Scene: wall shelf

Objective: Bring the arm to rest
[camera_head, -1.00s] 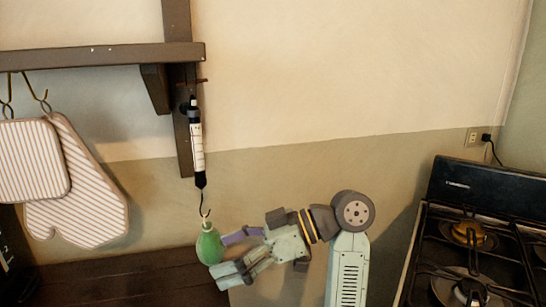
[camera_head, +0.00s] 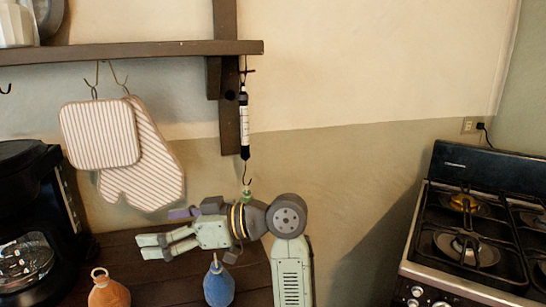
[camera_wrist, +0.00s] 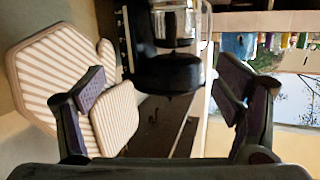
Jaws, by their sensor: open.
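My gripper (camera_head: 156,230) is open and empty above the dark wooden counter, pointing left in the head view. Its two spread fingers also show in the wrist view (camera_wrist: 164,92), with nothing between them. My arm is folded low in front of the wall. A black and white hanging scale (camera_head: 244,120) hangs from the shelf post. A green weight (camera_head: 247,195) is at its lower hook, mostly hidden behind my arm and apart from the fingers.
An orange weight (camera_head: 109,292) and a blue weight (camera_head: 218,284) stand on the counter (camera_head: 125,255). A black coffee maker (camera_head: 30,170) is at left. A striped pot holder (camera_head: 100,135) and mitt (camera_head: 150,185) hang under the shelf (camera_head: 130,52). A stove (camera_head: 470,240) is at right.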

